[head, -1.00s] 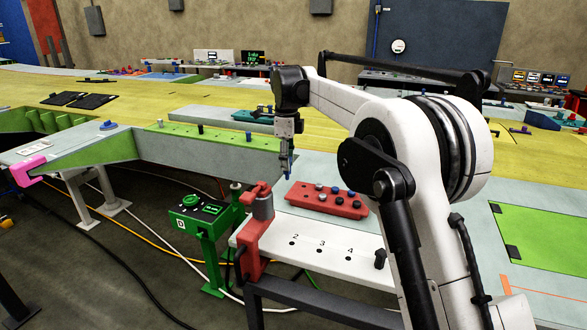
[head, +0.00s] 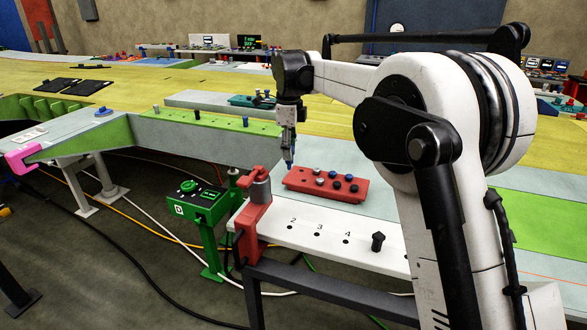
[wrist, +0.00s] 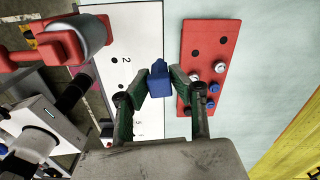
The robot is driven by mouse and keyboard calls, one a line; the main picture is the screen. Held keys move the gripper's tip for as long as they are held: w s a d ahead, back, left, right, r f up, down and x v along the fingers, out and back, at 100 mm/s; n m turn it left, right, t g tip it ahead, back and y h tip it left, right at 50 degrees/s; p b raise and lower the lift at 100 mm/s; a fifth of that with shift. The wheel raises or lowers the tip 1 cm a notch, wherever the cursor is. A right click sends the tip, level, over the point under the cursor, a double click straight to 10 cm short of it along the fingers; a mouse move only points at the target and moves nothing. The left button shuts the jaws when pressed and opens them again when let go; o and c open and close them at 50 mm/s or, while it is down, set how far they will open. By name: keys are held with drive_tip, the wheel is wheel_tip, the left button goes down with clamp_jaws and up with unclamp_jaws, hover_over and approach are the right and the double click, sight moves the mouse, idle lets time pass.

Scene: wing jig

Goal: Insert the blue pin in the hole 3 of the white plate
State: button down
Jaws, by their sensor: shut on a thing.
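My gripper (wrist: 159,86) is shut on the blue pin (wrist: 159,76), which sits between the two fingertips. In the head view my gripper (head: 288,152) points down with the blue pin (head: 289,166) at its tip, in front of the red block's left end. The white plate (head: 330,255) has holes marked 2, 3 and 4, and hole 3 (head: 317,234) looks empty. The pin looks clear of the plate.
A red block (head: 300,182) with several pins lies behind the plate. A red clamp (head: 250,220) with a grey cylinder stands at the plate's left end. A black pin (head: 378,242) stands on the plate right of hole 4. A green control box (head: 197,203) is further left.

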drive_tip(key=s+d+f, duration=0.2)
drive_tip(key=s+d, duration=0.3)
drive_tip(key=s, duration=0.2)
drive_tip(key=s+d+f, duration=0.3)
drive_tip(key=s+d, duration=0.1)
drive_tip(key=s, duration=0.4)
drive_tip(key=shift+w+f+b, duration=0.15)
drive_tip(key=shift+f+b, duration=0.75)
drive_tip(key=shift+f, duration=0.55)
drive_tip(key=shift+w+f+b, duration=0.1)
drive_tip(key=shift+f+b, duration=0.8)
drive_tip(key=shift+f, duration=0.55)
drive_tip(key=shift+f, duration=0.15)
drive_tip(key=shift+f+b, duration=1.1)
drive_tip(key=shift+f, duration=0.15)
drive_tip(key=c, duration=1.5)
unclamp_jaws()
drive_tip(key=shift+o, duration=0.2)
drive_tip(key=shift+r, duration=0.1)
wheel_tip(320, 180, up, 12)
